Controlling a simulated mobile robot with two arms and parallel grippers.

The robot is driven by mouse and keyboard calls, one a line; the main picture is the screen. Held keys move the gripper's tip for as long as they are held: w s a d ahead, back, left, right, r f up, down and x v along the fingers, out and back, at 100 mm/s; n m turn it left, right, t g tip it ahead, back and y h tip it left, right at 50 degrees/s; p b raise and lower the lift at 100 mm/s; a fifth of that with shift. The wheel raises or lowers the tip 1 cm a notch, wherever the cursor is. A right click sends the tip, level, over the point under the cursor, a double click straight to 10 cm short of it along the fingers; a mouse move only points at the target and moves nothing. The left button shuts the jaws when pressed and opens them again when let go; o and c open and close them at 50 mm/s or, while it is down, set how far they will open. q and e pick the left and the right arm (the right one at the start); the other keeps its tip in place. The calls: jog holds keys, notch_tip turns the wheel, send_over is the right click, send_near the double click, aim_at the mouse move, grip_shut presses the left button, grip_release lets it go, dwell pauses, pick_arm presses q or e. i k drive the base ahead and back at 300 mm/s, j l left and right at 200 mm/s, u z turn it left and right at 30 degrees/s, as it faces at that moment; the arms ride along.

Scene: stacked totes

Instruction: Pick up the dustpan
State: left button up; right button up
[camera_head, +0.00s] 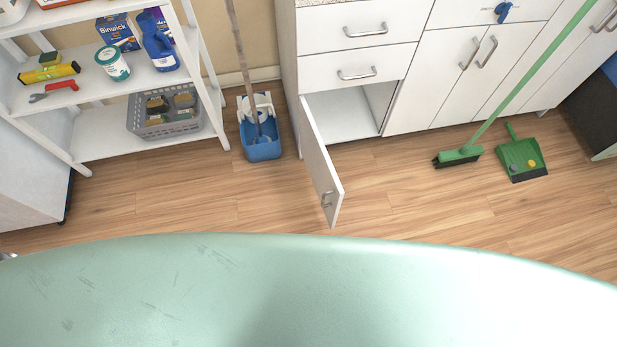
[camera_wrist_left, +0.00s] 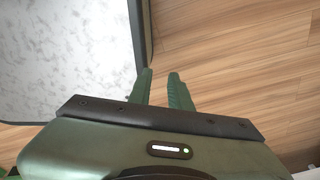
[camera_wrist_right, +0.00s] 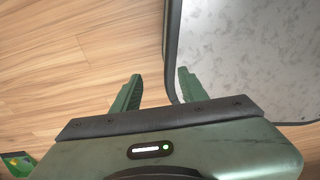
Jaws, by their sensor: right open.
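The green dustpan (camera_head: 518,157) lies on the wood floor at the right in the head view, its handle pointing up toward the cabinets. A few small bits, one yellow, lie in its pan. A green piece with a yellow spot at the lower left of the right wrist view (camera_wrist_right: 18,164) may be the same dustpan. My right gripper (camera_wrist_right: 159,74) is open and empty above the floor. My left gripper (camera_wrist_left: 160,73) is partly open and empty. Neither gripper shows in the head view, and both appear away from the dustpan.
A green broom (camera_head: 459,155) leans left of the dustpan. A lower cabinet door (camera_head: 318,165) stands open into the floor area. A blue bucket (camera_head: 262,148) with a mop and a white shelf (camera_head: 95,130) stand at left. Bare floor (camera_head: 420,210) lies before the cabinets.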

aim_at(517, 152)
jog(key=z, duration=1.65)
